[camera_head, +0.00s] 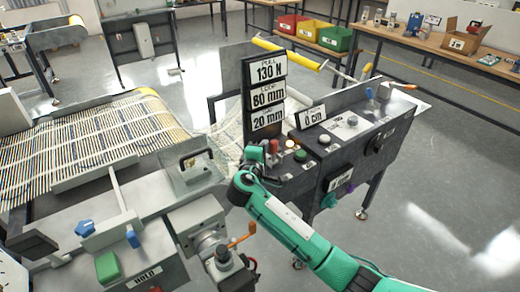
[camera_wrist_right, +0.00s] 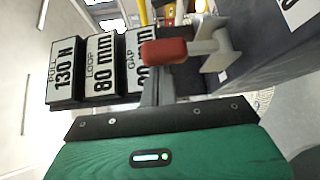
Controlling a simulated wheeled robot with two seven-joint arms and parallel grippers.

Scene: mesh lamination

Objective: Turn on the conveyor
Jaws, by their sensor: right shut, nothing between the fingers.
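The conveyor's control panel (camera_head: 340,128) stands right of centre. Near its left end is a small red-handled lever (camera_head: 274,147), with a green button (camera_head: 300,156) just to its right. My right gripper (camera_head: 262,160) is at the lever, its fingers partly hidden by the wrist. In the right wrist view the red handle (camera_wrist_right: 165,51) lies across the tips of the shut, empty fingers (camera_wrist_right: 158,88); whether they touch cannot be told. The lever's grey mount (camera_wrist_right: 217,48) shows beside it. The striped mesh (camera_head: 90,135) lies on the left. My left gripper is out of view.
A sign post reading 130 N, 80 mm and 20 mm (camera_head: 267,92) rises close behind my right gripper. A white button (camera_head: 324,139) and a 0 cm sign (camera_head: 311,117) are to the right. A guarded machine head (camera_head: 190,172) stands to the left. Open floor (camera_head: 440,190) lies right.

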